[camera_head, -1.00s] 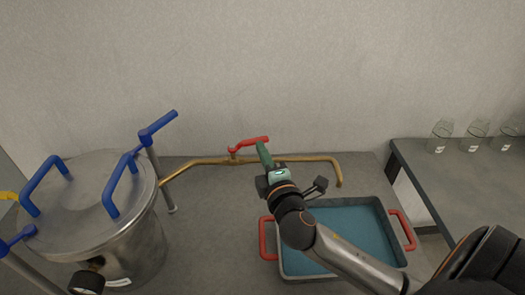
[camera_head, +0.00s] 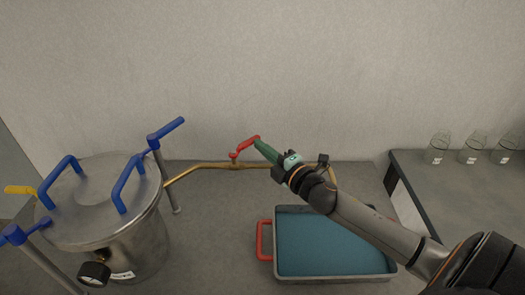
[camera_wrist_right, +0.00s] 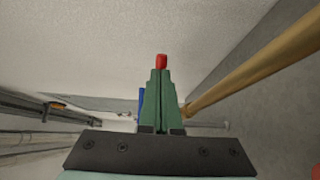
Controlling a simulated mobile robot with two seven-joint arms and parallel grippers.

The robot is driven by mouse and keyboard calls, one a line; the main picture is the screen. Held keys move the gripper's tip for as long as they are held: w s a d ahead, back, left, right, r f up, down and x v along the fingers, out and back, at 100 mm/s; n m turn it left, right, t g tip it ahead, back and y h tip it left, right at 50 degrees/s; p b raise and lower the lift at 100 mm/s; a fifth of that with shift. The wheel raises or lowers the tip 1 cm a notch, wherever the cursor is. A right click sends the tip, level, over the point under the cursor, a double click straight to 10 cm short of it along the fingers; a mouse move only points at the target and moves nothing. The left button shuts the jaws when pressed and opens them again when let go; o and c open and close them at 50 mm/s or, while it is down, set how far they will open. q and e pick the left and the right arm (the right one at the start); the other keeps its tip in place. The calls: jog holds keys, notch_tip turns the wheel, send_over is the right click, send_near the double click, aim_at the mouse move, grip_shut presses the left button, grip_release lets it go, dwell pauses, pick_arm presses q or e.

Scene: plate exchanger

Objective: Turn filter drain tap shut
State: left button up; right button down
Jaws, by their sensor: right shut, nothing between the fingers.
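The drain tap's red lever (camera_head: 248,144) sits on top of the brass pipe (camera_head: 205,167) that runs right from the steel filter vessel (camera_head: 138,240). The lever points right and slants up in the head view, at an angle to the pipe. My right gripper (camera_head: 259,145) has its green fingers together with nothing between them. Their tips are at the lever's free end; I cannot tell whether they touch it. In the right wrist view the lever's red end (camera_wrist_right: 162,61) shows just beyond the closed fingertips (camera_wrist_right: 160,75). My left gripper is not in view.
A tray of blue liquid (camera_head: 265,268) with a red handle (camera_head: 264,241) stands below the pipe's outlet, partly behind my right arm. The vessel has blue handles (camera_head: 130,183). Glass jars (camera_head: 438,148) stand on the right-hand table. The wall is behind.

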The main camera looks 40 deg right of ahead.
jog(key=shift+w+d+p, duration=0.15)
jog(key=shift+w+p, duration=0.15)
jog(key=shift+w, duration=0.4)
jog(key=shift+w+d+p, duration=0.15)
jog(key=shift+w+p, duration=0.1)
jog(key=shift+w, duration=0.45)
jog(key=shift+f, duration=0.1)
